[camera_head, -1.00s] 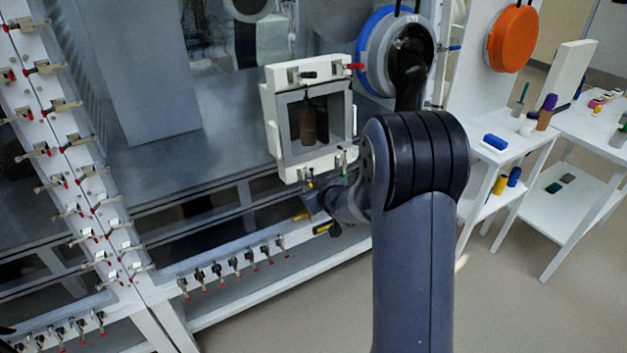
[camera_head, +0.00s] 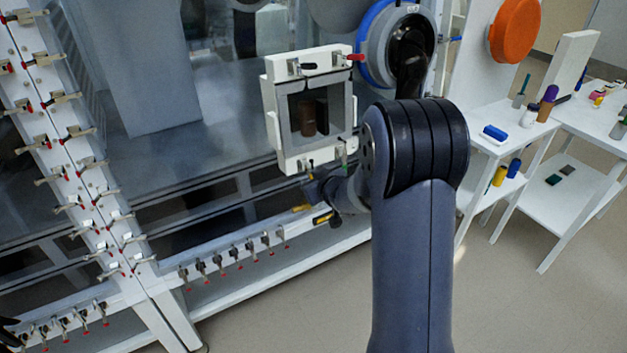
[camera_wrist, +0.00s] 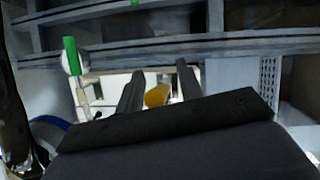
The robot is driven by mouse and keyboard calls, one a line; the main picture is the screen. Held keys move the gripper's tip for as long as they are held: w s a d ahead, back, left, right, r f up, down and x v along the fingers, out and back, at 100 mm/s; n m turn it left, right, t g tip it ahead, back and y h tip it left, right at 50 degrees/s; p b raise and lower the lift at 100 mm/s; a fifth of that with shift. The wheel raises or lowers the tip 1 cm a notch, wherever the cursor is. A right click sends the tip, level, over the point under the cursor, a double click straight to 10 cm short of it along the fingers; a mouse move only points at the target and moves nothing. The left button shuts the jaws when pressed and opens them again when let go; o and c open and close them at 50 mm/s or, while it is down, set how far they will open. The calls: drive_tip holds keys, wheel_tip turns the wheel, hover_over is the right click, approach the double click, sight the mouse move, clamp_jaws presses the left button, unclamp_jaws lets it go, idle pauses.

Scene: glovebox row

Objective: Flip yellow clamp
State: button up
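The yellow clamp (camera_wrist: 157,95) shows in the wrist view as a rounded yellow tip between the two dark fingers of my gripper (camera_wrist: 160,70). The fingers are apart, with gaps beside the tip, and do not visibly press on it. In the head view, a small yellow spot (camera_head: 309,177) shows at the lower edge of the white square door frame (camera_head: 290,160), just above my gripper (camera_head: 316,187). My arm and wrist hide much of this area, and I cannot tell the clamp's full pose.
A green clamp (camera_wrist: 72,55) stands left of my fingers in the wrist view. Red (camera_head: 355,57) and black (camera_head: 308,66) clamps sit on the frame's top. Rows of red-tipped toggle clamps (camera_head: 218,262) line the glovebox edges. White side tables (camera_head: 500,125) stand at right.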

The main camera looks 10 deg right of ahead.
drive_tip(key=v, duration=1)
drive_tip(key=shift+s+r+p, duration=0.25)
drive_tip(key=shift+s+p, duration=0.05)
drive_tip(key=shift+p, duration=0.1)
drive_tip(key=shift+f, duration=0.1)
drive_tip(key=x, duration=1.1)
drive_tip(key=shift+d+b, duration=0.1)
drive_tip(key=shift+b, duration=0.3)
drive_tip(key=shift+f+b, duration=0.15)
drive_tip(key=shift+b, duration=0.15)
drive_tip(key=shift+s, duration=0.1)
drive_tip(key=shift+r, duration=0.25)
